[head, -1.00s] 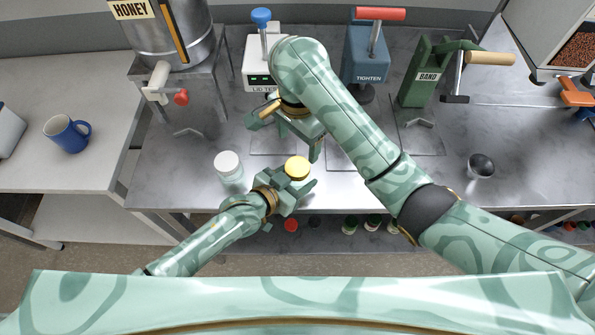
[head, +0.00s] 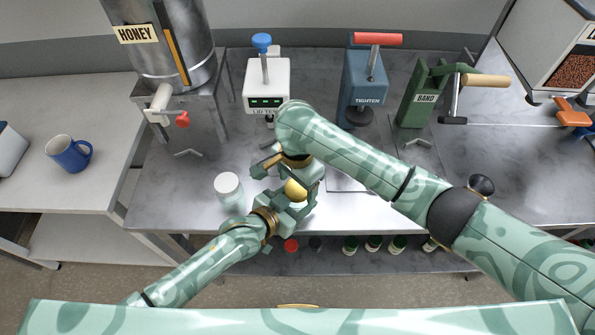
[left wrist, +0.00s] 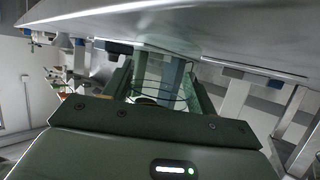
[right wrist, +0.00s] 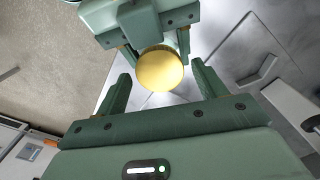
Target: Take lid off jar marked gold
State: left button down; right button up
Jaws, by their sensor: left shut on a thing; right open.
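The jar with the gold lid (head: 296,190) stands at the front of the steel table, held by my left gripper (head: 296,203), which is shut on it. In the left wrist view the clear jar body (left wrist: 160,75) shows between the fingers. My right gripper (head: 291,178) is open just above the lid. In the right wrist view the round gold lid (right wrist: 159,70) lies beyond and between the open fingertips (right wrist: 160,85), apart from them. A jar with a white lid (head: 228,185) stands to the left.
Behind stand a white press with a blue knob (head: 267,85), a blue TIGHTEN press (head: 363,90) and a green BAND device (head: 425,95). A honey tank (head: 160,40) is at the back left.

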jog(key=shift+f, duration=0.3)
jog(key=shift+c, duration=0.2)
jog(key=c, duration=0.9)
jog(key=n, duration=0.5)
jog(key=shift+r, duration=0.1)
jog(key=shift+c, duration=0.2)
jog(key=n, duration=0.5)
